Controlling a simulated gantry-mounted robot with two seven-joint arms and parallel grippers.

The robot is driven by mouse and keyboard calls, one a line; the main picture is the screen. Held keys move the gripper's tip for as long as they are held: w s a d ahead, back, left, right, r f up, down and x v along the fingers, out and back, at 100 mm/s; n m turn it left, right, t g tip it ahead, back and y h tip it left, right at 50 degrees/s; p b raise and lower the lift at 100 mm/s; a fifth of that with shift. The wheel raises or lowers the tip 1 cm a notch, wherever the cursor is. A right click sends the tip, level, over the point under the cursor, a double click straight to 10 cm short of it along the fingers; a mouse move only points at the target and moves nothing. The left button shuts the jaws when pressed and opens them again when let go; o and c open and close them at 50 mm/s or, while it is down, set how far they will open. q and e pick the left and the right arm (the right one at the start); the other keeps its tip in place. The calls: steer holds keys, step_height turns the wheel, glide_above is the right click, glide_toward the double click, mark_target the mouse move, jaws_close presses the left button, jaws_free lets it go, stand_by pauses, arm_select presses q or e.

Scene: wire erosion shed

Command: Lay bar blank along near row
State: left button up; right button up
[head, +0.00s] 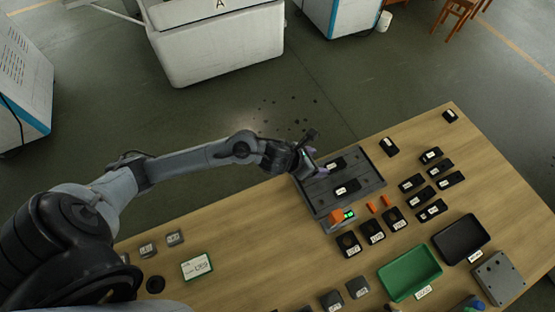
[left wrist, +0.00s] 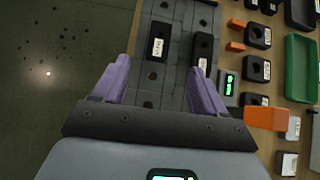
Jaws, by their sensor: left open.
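A dark grey fixture plate (head: 371,180) with round holes lies on the wooden table; it also shows in the left wrist view (left wrist: 150,100). Two black labelled blocks (head: 334,164) (head: 347,188) lie on it, apart from each other. In the left wrist view they are a left block (left wrist: 158,42) and a right block (left wrist: 202,48). Their labels are too small to read, so I cannot tell which is the bar blank. My left gripper (head: 310,158) is over the plate's left end. Its purple fingers (left wrist: 161,88) are spread and empty, short of both blocks. My right gripper is out of view.
A green-lit display (head: 349,214) and an orange block (head: 336,214) sit at the plate's near edge. Several black labelled blocks (head: 422,193) stand to the right. A green tray (head: 410,274) and a black tray (head: 461,239) lie nearer. Bare table lies left of the plate.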

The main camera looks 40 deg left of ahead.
arm_select(q)
steer(key=s+a+m+g+y, duration=0.1)
steer(key=s+m+g, duration=0.1)
steer(key=s+m, duration=0.9)
steer(key=s+m+g+y, duration=0.1)
steer(key=s+m+g, duration=0.1)
steer(key=s+m, duration=1)
steer(key=m, duration=1.1)
steer(key=shift+s+a+f+g+y, duration=0.3)
steer(key=shift+a+f+g+y, duration=0.05)
steer(key=shift+a+g+y, duration=0.05)
